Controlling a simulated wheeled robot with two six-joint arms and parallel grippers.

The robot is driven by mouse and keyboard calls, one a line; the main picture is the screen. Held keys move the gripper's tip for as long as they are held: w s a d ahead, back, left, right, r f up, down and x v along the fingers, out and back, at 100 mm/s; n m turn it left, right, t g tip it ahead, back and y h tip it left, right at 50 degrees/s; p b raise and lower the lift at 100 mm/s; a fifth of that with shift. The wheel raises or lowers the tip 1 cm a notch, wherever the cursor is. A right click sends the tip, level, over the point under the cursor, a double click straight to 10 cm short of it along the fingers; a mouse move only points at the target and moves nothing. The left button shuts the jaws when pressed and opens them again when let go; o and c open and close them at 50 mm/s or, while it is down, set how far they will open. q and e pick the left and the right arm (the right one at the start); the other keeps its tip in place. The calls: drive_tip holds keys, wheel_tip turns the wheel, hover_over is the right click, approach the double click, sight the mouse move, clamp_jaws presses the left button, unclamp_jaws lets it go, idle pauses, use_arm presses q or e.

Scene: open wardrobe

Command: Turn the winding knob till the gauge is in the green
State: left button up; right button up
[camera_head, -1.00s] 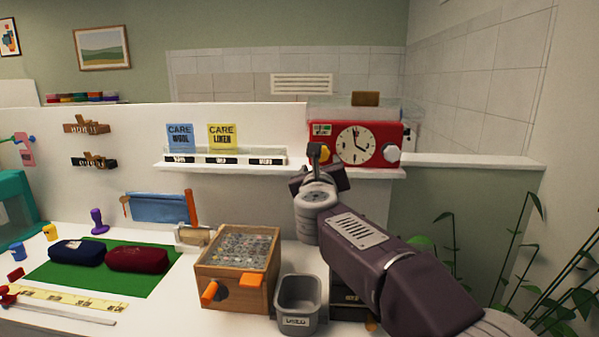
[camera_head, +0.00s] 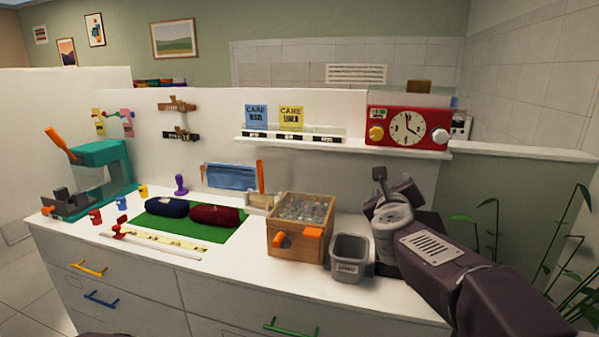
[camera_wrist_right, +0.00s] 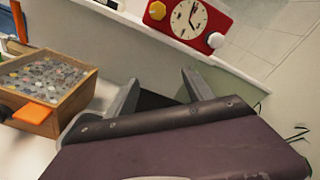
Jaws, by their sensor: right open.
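A red clock (camera_head: 407,129) with a white dial stands at the right end of the wall shelf. A yellow knob (camera_head: 376,134) is on its left front and a white knob (camera_head: 439,137) on its right. A small green-and-white panel (camera_head: 379,113) is at its upper left, too small to read. The yellow knob also shows in the right wrist view (camera_wrist_right: 157,11). My right gripper (camera_head: 381,178) is open and empty, below the shelf and apart from the clock. Its two fingers (camera_wrist_right: 160,93) stand spread in the wrist view. My left gripper is not in view.
The shelf (camera_head: 290,141) holds blue and yellow care cards. On the counter, a wooden box (camera_head: 299,240) and a grey bin (camera_head: 349,259) stand left of my right arm. A green mat (camera_head: 160,221) with two dark pouches lies farther left. Plants (camera_head: 565,240) are at the right.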

drive_tip(key=s+a+f+n+g+y, duration=0.2)
drive_tip(key=s+f+n, duration=0.3)
drive_tip(key=f, duration=0.4)
drive_tip(key=s+a+f+n+g+y, duration=0.1)
drive_tip(key=s+f+n+g+y, duration=0.2)
drive_tip(key=f+n, duration=0.5)
drive_tip(key=s+a+f+n+g, duration=0.2)
drive_tip(key=s+f+n, duration=0.35)
drive_tip(key=f, duration=0.45)
drive_tip(key=s+d+f+n+g, duration=0.1)
drive_tip(key=s+f+n+g, duration=0.3)
drive_tip(key=s+f+n, duration=0.4)
drive_tip(key=s+f+n+g, duration=0.3)
drive_tip(key=s+n+g, duration=0.15)
drive_tip(key=s, duration=0.55)
wheel_tip(320, 180, up, 17)
drive_tip(key=p, duration=1.6)
drive_tip(key=shift+f+n+t+p, duration=0.2)
drive_tip(key=shift+n+t+p, duration=0.15)
drive_tip(key=shift+n, duration=0.05)
